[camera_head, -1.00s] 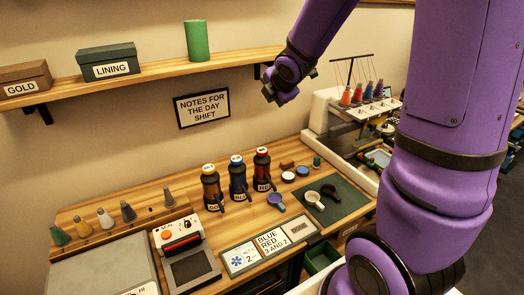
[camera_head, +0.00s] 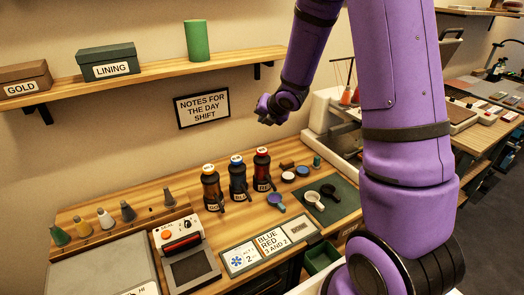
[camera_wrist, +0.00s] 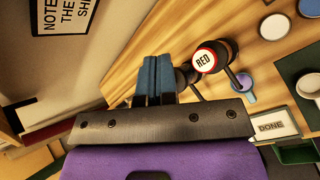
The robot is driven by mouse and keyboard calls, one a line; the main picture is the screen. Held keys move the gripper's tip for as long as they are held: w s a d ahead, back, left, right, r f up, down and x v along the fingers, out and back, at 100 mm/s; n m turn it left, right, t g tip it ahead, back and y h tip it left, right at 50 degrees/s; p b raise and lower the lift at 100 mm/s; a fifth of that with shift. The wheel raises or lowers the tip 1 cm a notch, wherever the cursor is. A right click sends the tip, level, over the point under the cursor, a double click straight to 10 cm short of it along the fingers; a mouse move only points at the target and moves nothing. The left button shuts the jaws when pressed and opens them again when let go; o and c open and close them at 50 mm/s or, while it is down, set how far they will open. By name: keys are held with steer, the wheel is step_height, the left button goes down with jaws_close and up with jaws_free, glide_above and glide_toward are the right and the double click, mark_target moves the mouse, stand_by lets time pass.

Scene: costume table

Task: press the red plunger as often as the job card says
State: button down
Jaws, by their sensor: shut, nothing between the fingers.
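Three dark bottles with coloured tops stand in a row on the table. The right one has the red plunger (camera_head: 262,151); its round top reads RED in the wrist view (camera_wrist: 204,58). The blue-topped bottle (camera_head: 238,181) is in the middle and an orange-topped bottle (camera_head: 211,187) is at left. The job card (camera_head: 272,242) reads BLUE RED, 3 AND 2. My gripper (camera_head: 264,109) is above and behind the bottles in the head view. In the wrist view its blue fingers (camera_wrist: 153,76) are together and empty, left of the red top and apart from it.
A DONE card (camera_head: 299,230) lies beside the job card. A dark mat (camera_head: 335,205) with a white and a black round-headed tool lies right of the bottles. A sewing machine (camera_head: 322,125) stands behind at right. The shelf (camera_head: 160,72) runs along the wall above.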

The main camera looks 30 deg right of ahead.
mark_target(264, 150)
steer(key=shift+f, duration=4.4)
steer(key=shift+f, duration=0.1)
steer(key=shift+f, duration=0.3)
steer(key=shift+f, duration=0.85)
steer(key=shift+r, duration=1.25)
steer(key=shift+r, duration=2.55)
